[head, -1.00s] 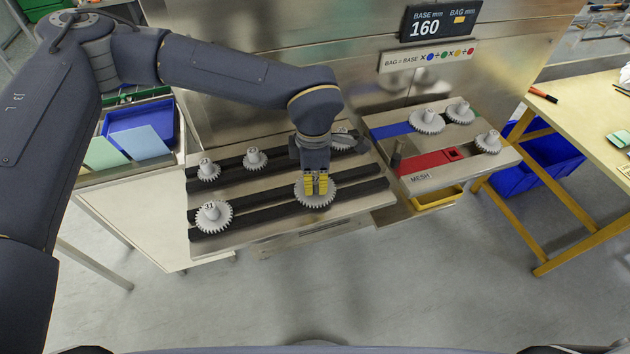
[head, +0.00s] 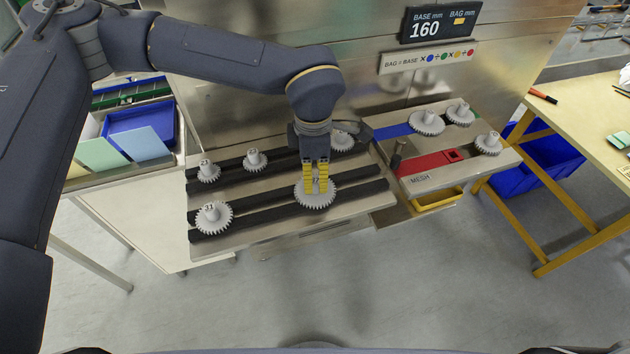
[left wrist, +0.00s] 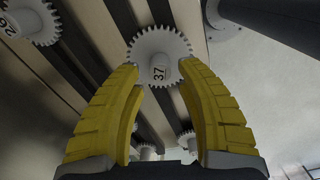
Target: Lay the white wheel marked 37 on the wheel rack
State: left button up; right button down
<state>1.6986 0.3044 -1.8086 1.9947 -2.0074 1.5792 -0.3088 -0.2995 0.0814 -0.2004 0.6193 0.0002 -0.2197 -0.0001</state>
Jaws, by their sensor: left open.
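The white toothed wheel marked 37 (left wrist: 158,44) shows its number in the left wrist view, beyond and between my yellow fingertips. In the head view this wheel (head: 315,203) lies flat on the black rails of the front row of the wheel rack (head: 270,231). My left gripper (head: 317,190) is open, pointing down right over the wheel's hub. In the left wrist view the open fingers (left wrist: 160,70) stand on either side of the hub, with gaps visible. The fingertips partly hide the wheel in the head view. My right gripper is not in view.
Other white wheels stand on the rack: one at front left (head: 212,217), several in the back row (head: 254,160). To the right, a MESH plate (head: 440,178) has a dark post (head: 397,155) and more wheels (head: 427,123). Blue trays (head: 140,130) are at left.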

pick_arm(q)
notch_tip(320, 180, up, 9)
jog(key=shift+f, duration=0.2)
dwell(0.5)
